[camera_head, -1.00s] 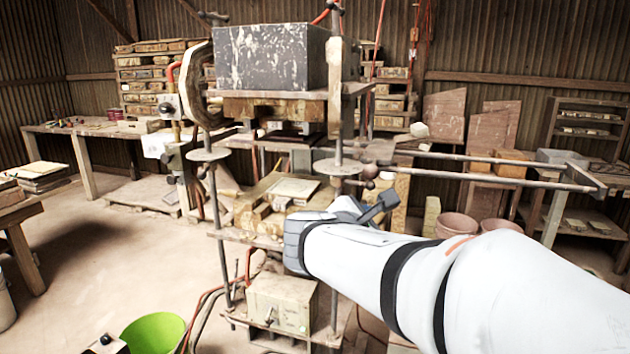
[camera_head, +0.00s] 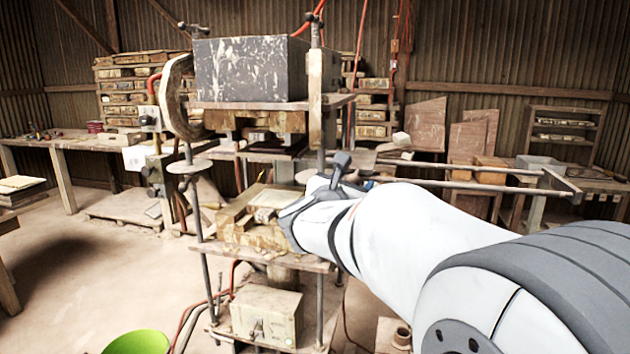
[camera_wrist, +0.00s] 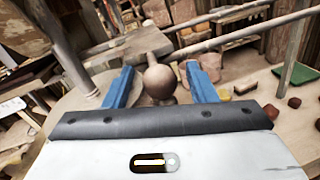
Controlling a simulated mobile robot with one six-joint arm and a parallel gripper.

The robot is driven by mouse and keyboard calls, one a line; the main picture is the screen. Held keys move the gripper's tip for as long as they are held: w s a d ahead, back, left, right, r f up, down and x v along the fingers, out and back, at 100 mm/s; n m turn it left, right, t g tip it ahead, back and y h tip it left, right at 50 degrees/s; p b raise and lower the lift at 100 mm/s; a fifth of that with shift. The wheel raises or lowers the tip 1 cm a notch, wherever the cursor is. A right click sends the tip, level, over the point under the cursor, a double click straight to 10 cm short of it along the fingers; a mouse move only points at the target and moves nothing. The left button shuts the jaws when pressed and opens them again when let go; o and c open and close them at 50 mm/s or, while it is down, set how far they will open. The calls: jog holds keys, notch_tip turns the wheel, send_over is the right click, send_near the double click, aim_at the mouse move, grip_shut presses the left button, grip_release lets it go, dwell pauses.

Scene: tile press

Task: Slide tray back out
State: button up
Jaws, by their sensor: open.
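The press (camera_head: 255,68) stands in front of me, with a dark speckled block on top. Two metal rails (camera_head: 470,187) run out of it to the right and end in a crossbar. The rail span outside the press looks empty; I cannot make out the tray clearly, as the press and my arm hide that area. In the wrist view a round brown knob (camera_wrist: 160,82) on a metal bar sits between the blue fingers of my gripper (camera_wrist: 160,70). The fingers are open, with a gap on each side of the knob. My arm hides the knob in the head view.
A lower shelf of wooden blocks (camera_head: 240,236) and a beige box (camera_head: 265,316) are under the press. A green bucket (camera_head: 138,342) is on the floor at front left. A workbench (camera_head: 85,140) stands at back left. Floor at left is open.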

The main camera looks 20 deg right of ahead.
grip_shut()
dwell(0.6)
jog(key=shift+d, duration=0.15)
